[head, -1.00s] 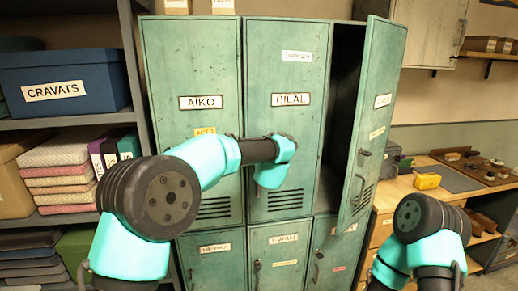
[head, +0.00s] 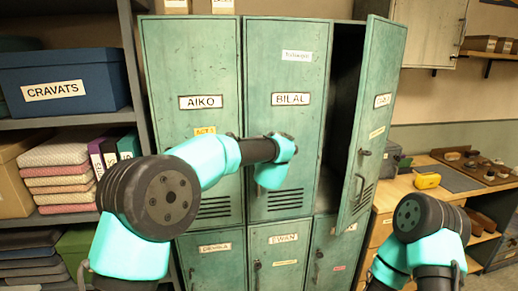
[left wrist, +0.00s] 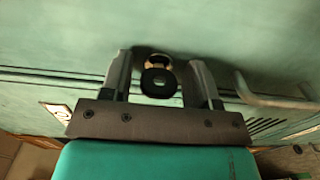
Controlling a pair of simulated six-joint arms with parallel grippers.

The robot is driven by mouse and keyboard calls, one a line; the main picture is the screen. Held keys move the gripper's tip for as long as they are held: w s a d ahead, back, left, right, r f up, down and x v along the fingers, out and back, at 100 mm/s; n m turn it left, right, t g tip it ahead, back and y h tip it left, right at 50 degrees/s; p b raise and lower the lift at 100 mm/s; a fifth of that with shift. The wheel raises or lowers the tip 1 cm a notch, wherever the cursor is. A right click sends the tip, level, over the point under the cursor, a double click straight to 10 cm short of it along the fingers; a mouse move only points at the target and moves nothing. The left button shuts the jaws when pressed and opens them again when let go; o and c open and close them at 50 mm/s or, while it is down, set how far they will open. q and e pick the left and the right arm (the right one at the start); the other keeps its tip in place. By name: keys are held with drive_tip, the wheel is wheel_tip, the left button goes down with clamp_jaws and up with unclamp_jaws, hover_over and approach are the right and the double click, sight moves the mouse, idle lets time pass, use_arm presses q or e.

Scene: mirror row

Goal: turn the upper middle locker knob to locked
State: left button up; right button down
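The upper middle locker is a worn green door (head: 287,70) labelled BILAL, and it is closed. My left arm's wrist covers its knob in the head view. In the left wrist view the knob (left wrist: 159,82) is dark with a brass-coloured collar and sits on the green door. My left gripper (left wrist: 163,84) is open, with one finger on each side of the knob and a gap visible on both sides. Which setting the knob points to cannot be made out. My right arm shows at the lower right of the head view; its gripper is out of view.
The upper right locker door (head: 372,115) stands open, swung outward to the right of the middle door. The AIKO door (head: 192,70) is closed on the left. A bar handle (left wrist: 272,101) lies right of my fingers in the left wrist view. A wooden bench (head: 412,192) stands at right.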

use_arm(q)
drive_tip(key=shift+o, duration=0.3)
drive_tip(key=shift+s+d, duration=0.1)
drive_tip(key=shift+s, duration=0.45)
drive_tip(key=s+d, duration=0.3)
drive_tip(key=s, duration=1.3)
